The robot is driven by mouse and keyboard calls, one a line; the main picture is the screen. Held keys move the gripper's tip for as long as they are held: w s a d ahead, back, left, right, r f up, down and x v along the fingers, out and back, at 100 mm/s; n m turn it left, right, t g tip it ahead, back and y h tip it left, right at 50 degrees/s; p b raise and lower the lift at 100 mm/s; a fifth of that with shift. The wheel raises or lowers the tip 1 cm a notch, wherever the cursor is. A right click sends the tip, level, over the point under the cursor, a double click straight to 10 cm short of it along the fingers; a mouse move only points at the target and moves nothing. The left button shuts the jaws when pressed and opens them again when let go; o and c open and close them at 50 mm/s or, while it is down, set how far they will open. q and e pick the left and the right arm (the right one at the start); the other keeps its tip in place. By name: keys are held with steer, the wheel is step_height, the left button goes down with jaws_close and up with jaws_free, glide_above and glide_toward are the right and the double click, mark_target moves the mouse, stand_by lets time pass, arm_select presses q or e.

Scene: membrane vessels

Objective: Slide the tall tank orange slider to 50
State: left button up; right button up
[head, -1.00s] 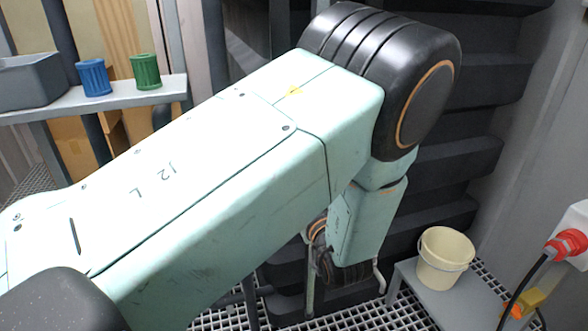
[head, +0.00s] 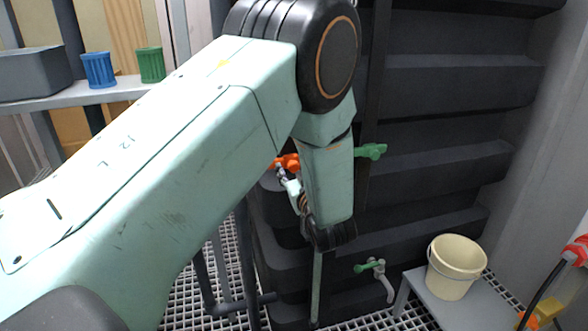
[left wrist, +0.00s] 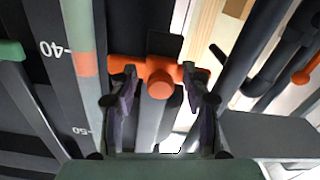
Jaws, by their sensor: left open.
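The orange slider (left wrist: 160,80) is in the middle of the left wrist view, with a round knob facing me and an arm to each side. My left gripper (left wrist: 159,72) is open, with one dark finger on either side of the knob; I cannot tell whether they touch it. An orange band (left wrist: 85,64) on a pale green strip lies just below the 40 mark of the scale (left wrist: 56,49); the 50 mark is lower. In the head view, orange (head: 287,161) shows left of my left forearm, which hides much of the gripper. My right gripper is not in view.
A green handle-like part (head: 370,151) shows right of my forearm on the dark ribbed tank (head: 440,125). A green-handled tap (head: 372,267) is low on the tank. A cream bucket (head: 455,268) stands on a grey stand at right. Blue and green cups (head: 98,70) stand on a shelf at left.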

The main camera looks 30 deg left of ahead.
arm_select(q)
steer(key=shift+c, duration=0.2)
jaws_close()
steer(key=shift+r, duration=0.1)
stand_by(0.4)
step_height(320, 180, up, 17)
steer(key=p, duration=1.4)
steer(key=shift+o, duration=0.2)
jaws_free()
step_height(320, 180, up, 10)
glide_above(294, 161)
